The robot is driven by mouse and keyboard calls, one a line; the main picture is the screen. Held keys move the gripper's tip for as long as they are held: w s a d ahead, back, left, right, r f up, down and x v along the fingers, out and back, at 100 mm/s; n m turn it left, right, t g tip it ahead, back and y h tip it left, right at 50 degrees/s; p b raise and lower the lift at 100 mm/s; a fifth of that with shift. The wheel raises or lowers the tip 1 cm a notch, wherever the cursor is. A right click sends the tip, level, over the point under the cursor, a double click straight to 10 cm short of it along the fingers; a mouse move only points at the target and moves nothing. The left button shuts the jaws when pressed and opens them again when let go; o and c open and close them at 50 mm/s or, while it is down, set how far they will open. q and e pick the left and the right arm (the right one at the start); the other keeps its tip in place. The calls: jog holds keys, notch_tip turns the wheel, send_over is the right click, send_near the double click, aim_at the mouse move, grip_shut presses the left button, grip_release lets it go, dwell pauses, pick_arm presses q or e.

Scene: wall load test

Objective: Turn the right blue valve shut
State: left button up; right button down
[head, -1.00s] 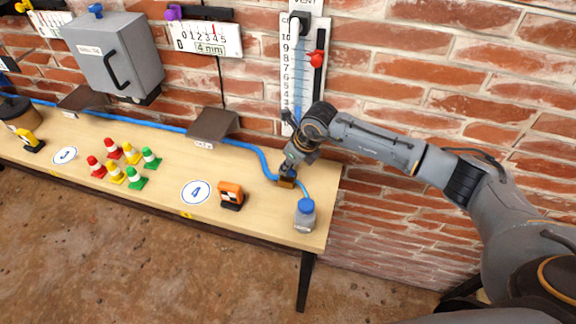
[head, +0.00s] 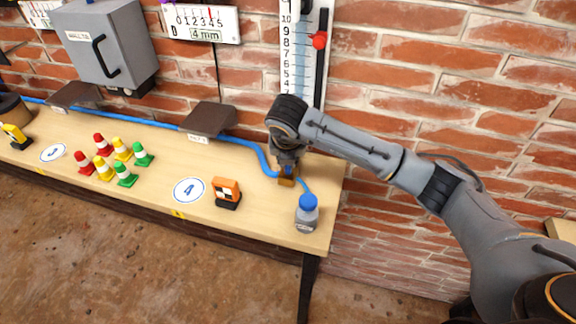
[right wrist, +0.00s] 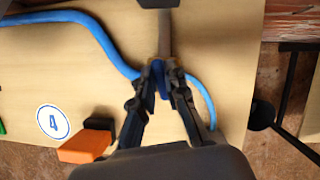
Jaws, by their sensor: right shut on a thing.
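The right blue valve has a brass-coloured body (head: 287,181) on the blue hose near the right end of the wooden table. My right gripper (head: 287,168) comes down on it from above and hides most of its handle. In the right wrist view my right gripper (right wrist: 165,72) is shut on the blue valve handle (right wrist: 160,88), a bit of which shows between the fingers. My left gripper is not in view.
A small bottle with a blue cap (head: 307,208) stands just right of the valve. An orange block (head: 227,192) and several striped cones (head: 104,168) stand to the left. A brick wall with a scale (head: 298,60) rises behind.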

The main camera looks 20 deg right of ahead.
jog(key=shift+m+h+b, duration=0.6)
jog(key=shift+m+b, duration=0.3)
jog(key=shift+m, duration=0.6)
jog(key=shift+r, duration=0.1)
jog(key=c, duration=1.4)
grip_release()
jog(key=shift+o, duration=0.2)
jog(key=shift+g, duration=0.3)
jog(key=v, duration=1.2)
